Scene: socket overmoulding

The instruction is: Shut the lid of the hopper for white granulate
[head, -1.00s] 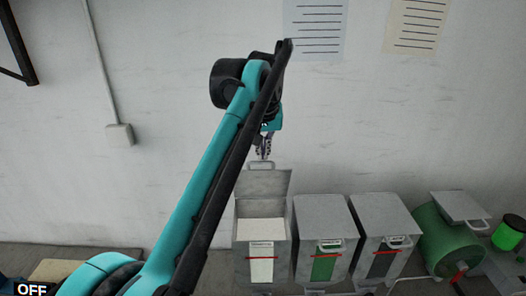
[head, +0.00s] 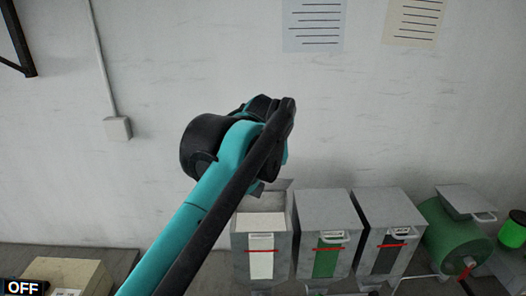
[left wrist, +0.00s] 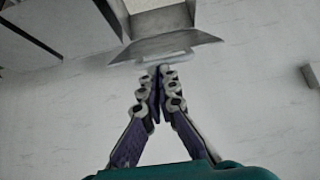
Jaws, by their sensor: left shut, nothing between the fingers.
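The hopper for white granulate (head: 241,256) is the left one of a row of grey hoppers, with a white strip on its front. Its top is open and white granulate (head: 262,225) shows inside. Its lid (head: 282,184) stands raised at the back, mostly hidden by my left arm in the head view. In the left wrist view the lid (left wrist: 165,46) has its pale handle just past my fingertips. My left gripper (left wrist: 157,72) is shut and empty, its tips at or very near the handle; contact is unclear. My left gripper is hidden in the head view. My right gripper is not in view.
A hopper with a green strip (head: 325,207) and one with a dark strip (head: 390,207) stand to the right, both lids shut. Farther right is a green drum machine (head: 445,236). The wall (head: 400,120) is close behind the hoppers.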

